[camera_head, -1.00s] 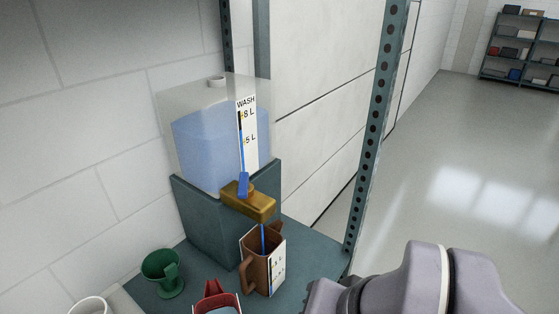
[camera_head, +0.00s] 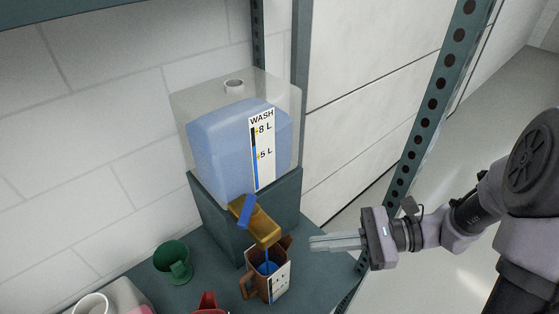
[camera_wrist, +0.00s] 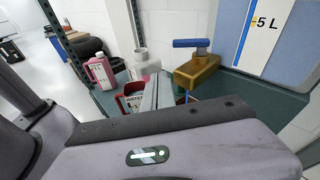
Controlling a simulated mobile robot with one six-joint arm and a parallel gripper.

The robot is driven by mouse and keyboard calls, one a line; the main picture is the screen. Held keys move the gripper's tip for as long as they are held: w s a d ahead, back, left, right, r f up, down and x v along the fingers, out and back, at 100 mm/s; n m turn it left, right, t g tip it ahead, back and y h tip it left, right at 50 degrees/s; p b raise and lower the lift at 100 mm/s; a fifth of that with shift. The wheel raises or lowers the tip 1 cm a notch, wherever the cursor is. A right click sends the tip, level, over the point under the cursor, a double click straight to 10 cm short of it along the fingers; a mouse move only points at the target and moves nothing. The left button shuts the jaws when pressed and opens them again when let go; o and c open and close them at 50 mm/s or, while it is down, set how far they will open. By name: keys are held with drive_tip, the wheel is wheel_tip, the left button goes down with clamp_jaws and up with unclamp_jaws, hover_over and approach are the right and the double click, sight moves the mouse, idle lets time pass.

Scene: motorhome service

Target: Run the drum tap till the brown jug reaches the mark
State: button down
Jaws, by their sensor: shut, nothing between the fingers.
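The clear drum (camera_head: 288,120) marked WASH holds blue water and stands on a teal block. Its brass tap (camera_head: 262,229) has a blue lever (camera_head: 247,211); both also show in the wrist view, the lever (camera_wrist: 192,43) above the tap (camera_wrist: 196,72). A thin blue stream falls from the tap into the brown jug (camera_head: 260,284), which stands upright below. Blue water shows inside the jug; its level against the mark on the white label (camera_head: 279,282) is too small to read. My gripper (camera_head: 312,243) is shut and empty, right of the tap and jug, apart from both.
A green cup (camera_head: 172,262), a red jug (camera_head: 208,303) and a white vessel (camera_head: 91,304) stand left of the brown jug. A perforated shelf post (camera_head: 420,130) rises behind my gripper. In the wrist view a pink bottle (camera_wrist: 101,72) stands beyond.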

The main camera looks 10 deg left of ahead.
drive_tip(key=w+d+m+t+y, duration=0.2)
drive_tip(key=w+m, duration=0.1)
drive_tip(key=w, duration=0.1)
approach(250, 218)
drive_tip(key=a, duration=0.7)
drive_tip(key=shift+w+f, duration=0.1)
drive_tip(key=shift+f, duration=0.25)
